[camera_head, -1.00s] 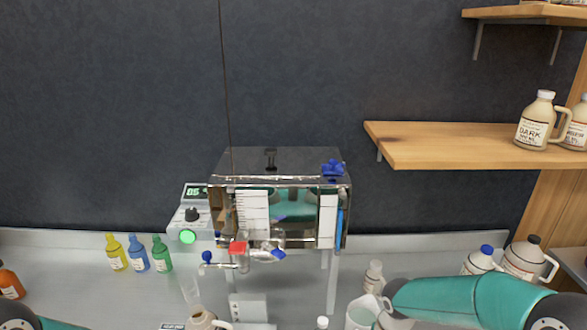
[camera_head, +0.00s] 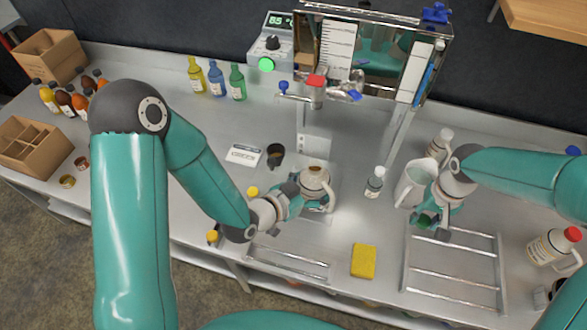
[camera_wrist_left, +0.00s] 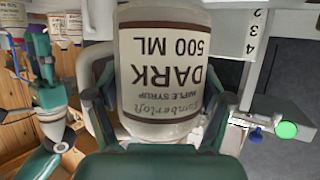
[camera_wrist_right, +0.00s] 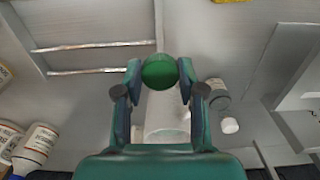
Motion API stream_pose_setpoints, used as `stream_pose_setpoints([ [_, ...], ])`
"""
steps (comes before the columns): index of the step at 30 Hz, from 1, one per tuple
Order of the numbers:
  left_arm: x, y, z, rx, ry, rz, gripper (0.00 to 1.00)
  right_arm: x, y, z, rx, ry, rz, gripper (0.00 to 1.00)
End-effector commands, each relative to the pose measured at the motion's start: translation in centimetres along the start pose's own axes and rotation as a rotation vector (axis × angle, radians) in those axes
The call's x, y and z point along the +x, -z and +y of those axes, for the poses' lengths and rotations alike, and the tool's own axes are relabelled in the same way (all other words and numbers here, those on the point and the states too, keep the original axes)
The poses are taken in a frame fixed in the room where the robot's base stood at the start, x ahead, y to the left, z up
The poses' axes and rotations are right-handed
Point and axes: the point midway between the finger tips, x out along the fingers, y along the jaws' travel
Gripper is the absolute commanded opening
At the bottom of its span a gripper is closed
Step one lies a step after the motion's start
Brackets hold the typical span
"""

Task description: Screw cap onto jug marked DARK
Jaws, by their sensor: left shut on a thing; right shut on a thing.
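The jug marked DARK (camera_head: 316,180) stands upright on the steel counter below the evaporator, its mouth uncapped. Its label fills the left wrist view (camera_wrist_left: 160,75), where it appears upside down. My left gripper (camera_head: 292,192) is shut on the jug from its left side, one finger on each side of the body. My right gripper (camera_head: 428,216) is to the right of the jug and apart from it, shut on a green cap (camera_wrist_right: 159,71). The cap also shows in the head view (camera_head: 424,220), between the fingertips. The jug's lower part is partly hidden by my left gripper.
A white pitcher (camera_head: 408,184) stands just behind my right gripper. A small white-capped bottle (camera_head: 375,184) stands between jug and pitcher. A dark cup (camera_head: 275,156) is behind the jug, left. A yellow sponge (camera_head: 363,260) and wire rack (camera_head: 452,285) lie in front. The evaporator valve (camera_head: 316,92) is behind.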

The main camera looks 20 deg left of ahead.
Motion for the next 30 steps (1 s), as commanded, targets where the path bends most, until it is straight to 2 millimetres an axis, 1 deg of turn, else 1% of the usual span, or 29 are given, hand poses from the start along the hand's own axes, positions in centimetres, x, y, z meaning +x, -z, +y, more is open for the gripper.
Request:
stream_pose_setpoints([
  [1, 0.3, 0.0, 0.9, 0.016, -0.035, 0.003, 0.12, 0.0, 0.0, 0.0, 0.0, 0.0, 0.0, 0.29],
  [3, 0.6, -0.1, 1.9, 0.034, -0.079, 0.003, 0.12, 0.0, 0.0, 0.0, 0.0, 0.0, 0.0, 0.29],
  [6, 0.9, -0.3, 3.0, 0.052, -0.124, 0.002, 0.12, 0.0, 0.0, 0.0, 0.0, 0.0, 0.0, 0.29],
  [9, 1.0, -0.3, 3.6, 0.062, -0.146, 0.003, 0.12, 0.0, 0.0, 0.0, 0.0, 0.0, 0.0, 0.29],
  [20, 1.1, -0.5, 3.8, 0.064, -0.153, -0.002, 0.12, 0.0, 0.0, 0.0, -0.001, -0.001, 0.0, 0.29],
  [25, 1.1, -0.5, 3.7, 0.064, -0.152, 0.0, 0.12, -0.1, -0.9, 0.3, -0.025, -0.006, -0.002, 0.29],
  [27, 1.1, -0.4, 3.7, 0.064, -0.152, 0.0, 0.12, -0.8, -1.2, 0.9, -0.034, -0.009, 0.002, 0.29],
  [29, 1.1, -0.4, 3.7, 0.064, -0.152, 0.001, 0.12, -1.8, -1.0, 1.3, -0.036, -0.012, 0.003, 0.29],
  [30, 1.1, -0.4, 3.7, 0.064, -0.152, 0.001, 0.12, -2.6, -0.7, 1.1, -0.046, -0.013, 0.005, 0.29],
])
